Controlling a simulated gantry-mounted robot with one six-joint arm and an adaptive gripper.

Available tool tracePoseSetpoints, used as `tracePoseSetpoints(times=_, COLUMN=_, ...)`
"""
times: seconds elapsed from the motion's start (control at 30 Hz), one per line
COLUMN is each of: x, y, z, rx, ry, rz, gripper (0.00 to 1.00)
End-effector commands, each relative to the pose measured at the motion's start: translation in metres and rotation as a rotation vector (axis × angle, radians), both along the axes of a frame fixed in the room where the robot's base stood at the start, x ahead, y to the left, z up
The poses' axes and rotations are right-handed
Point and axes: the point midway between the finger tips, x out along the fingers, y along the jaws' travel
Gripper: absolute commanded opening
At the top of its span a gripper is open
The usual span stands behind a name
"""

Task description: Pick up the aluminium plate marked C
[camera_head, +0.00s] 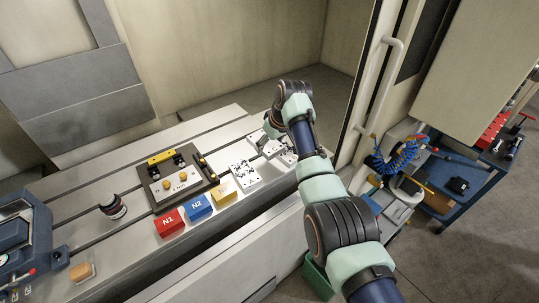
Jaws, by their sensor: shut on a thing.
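My gripper (270,128) is at the far right of the slotted table, partly hidden by my own wrist. It is shut on a light aluminium plate (261,142), of which only the left part shows. No letter can be read on it at this size. Another light plate with dark holes (245,178) lies on the table to the left and nearer. A further light plate (285,158) shows below the gripper, partly behind my arm. I cannot tell whether the held plate is clear of the table or of that plate.
A dark mould base (207,187) with orange knobs stands on the slotted table (130,265). A dark round piece (112,207) and a vise (25,240) are left. A door frame (368,80) rises right of my arm.

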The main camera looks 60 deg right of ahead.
Motion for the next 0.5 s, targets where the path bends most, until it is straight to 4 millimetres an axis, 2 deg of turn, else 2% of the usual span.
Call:
tracePoseSetpoints(times=0.03, x=0.001, y=-0.001, z=0.024, rx=-0.005, ry=-0.004, rz=0.0, gripper=0.12)
tracePoseSetpoints(times=0.2, x=0.001, y=-0.001, z=0.073, rx=-0.004, ry=-0.003, rz=0.0, gripper=0.12)
tracePoseSetpoints(times=0.33, x=0.0, y=0.0, z=0.096, rx=-0.001, ry=-0.002, rz=0.0, gripper=0.12)
tracePoseSetpoints(times=0.5, x=0.0, y=0.0, z=0.11, rx=0.0, ry=-0.001, rz=0.0, gripper=0.12)
